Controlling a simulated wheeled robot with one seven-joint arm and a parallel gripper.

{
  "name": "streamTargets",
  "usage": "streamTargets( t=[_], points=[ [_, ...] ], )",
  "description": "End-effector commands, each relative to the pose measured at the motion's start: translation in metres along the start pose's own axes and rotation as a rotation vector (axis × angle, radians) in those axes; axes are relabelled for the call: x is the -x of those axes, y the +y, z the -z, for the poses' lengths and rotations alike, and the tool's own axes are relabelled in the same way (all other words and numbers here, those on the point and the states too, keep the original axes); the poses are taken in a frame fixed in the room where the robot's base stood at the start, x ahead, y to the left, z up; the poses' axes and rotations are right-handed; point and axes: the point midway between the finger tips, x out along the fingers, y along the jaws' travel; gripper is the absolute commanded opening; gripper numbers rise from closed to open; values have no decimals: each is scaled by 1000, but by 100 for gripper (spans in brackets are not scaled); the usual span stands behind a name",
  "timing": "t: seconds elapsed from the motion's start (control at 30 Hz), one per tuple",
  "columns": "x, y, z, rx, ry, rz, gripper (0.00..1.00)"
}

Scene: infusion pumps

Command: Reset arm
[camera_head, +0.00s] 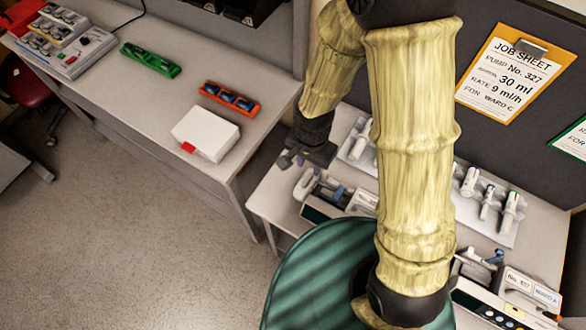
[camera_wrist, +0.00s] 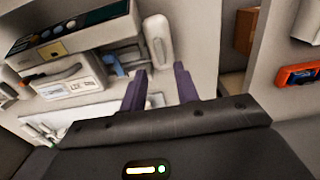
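My arm, with tan ribbed covers, reaches up and over from the bottom of the head view and hides part of the right table. My gripper (camera_head: 296,157) hangs near the left edge of that table, above and beside a pump (camera_head: 330,195). In the wrist view, the two dark purple fingers of my gripper (camera_wrist: 160,85) stand apart with nothing between them. A pump (camera_wrist: 70,75) with a dark panel and a blue clip lies to the left of the fingers there.
Syringes lie on a white tray (camera_head: 500,225); another pump (camera_head: 505,290) stands front right. The left table holds a white box (camera_head: 205,133), an orange rack (camera_head: 229,99), a green rack (camera_head: 150,59) and a grey device (camera_head: 70,55). A job sheet (camera_head: 512,72) hangs behind.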

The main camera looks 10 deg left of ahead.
Motion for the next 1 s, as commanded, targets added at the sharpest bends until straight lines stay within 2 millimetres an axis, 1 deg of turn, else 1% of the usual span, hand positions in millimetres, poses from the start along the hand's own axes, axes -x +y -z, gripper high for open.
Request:
streamTargets(
  t=[0.33,0.47,0.57,0.7,0.8,0.9,1.0],
  points=[
    [0,0,0,1,1,1,31],
    [9,8,9,18,12,8,31],
    [26,22,24,51,36,23,31],
    [56,55,47,128,83,41,31],
    [78,81,59,189,119,50,31],
    [99,108,67,249,157,54,31],
    [116,133,71,308,192,52,31]
  ],
)
